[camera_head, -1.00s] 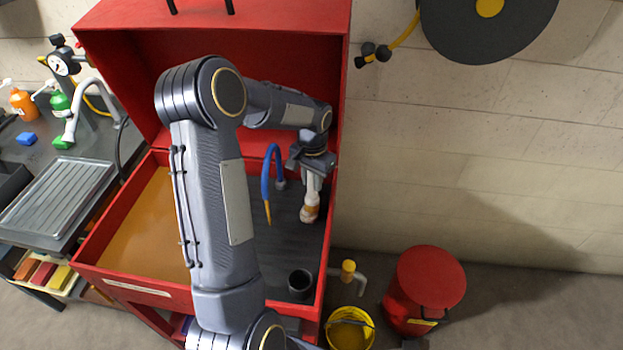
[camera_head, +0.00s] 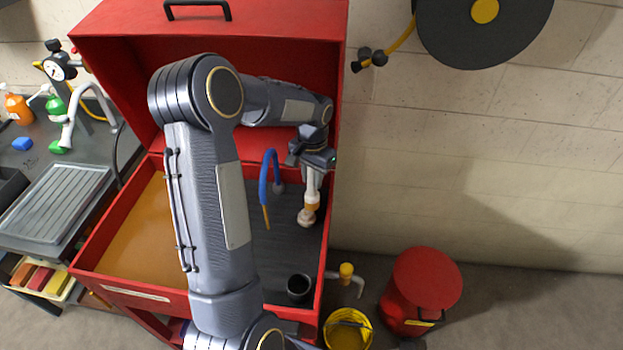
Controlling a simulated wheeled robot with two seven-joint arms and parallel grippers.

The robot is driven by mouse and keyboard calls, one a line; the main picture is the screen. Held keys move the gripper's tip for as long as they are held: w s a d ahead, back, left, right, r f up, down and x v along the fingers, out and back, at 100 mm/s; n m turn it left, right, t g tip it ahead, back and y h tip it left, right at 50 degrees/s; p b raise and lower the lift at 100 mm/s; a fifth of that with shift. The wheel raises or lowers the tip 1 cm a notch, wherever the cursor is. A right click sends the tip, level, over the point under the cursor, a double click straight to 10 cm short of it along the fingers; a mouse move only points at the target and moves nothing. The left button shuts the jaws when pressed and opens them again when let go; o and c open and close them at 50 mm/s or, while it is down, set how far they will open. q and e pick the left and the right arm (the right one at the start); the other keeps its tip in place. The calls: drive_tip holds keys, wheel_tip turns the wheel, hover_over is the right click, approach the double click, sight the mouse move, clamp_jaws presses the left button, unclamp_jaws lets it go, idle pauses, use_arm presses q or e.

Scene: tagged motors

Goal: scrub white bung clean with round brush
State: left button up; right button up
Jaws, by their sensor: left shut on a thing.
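My left gripper (camera_head: 314,163) is shut on the round brush (camera_head: 312,203), over the right part of the red parts washer's basin. The brush has a pale handle, an orange-brown band and a pale bristle head that points down. The head is low over the dark basin floor; I cannot tell whether it touches anything. I cannot make out the white bung; it may be hidden by the brush or by my arm. My right gripper is not in view.
A blue hose (camera_head: 265,178) with a yellow tip curves up just left of the brush. A black cup (camera_head: 299,287) stands near the basin's front right. The red basin wall (camera_head: 322,255) and raised lid (camera_head: 250,20) bound the space. A yellow bucket (camera_head: 366,322) and red bin (camera_head: 425,285) stand outside.

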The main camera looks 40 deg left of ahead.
use_arm(q)
drive_tip(key=shift+r, duration=0.6)
drive_tip(key=shift+w+d+r+p, duration=0.1)
drive_tip(key=shift+r+p, duration=1.5)
drive_tip(key=shift+r, duration=0.4)
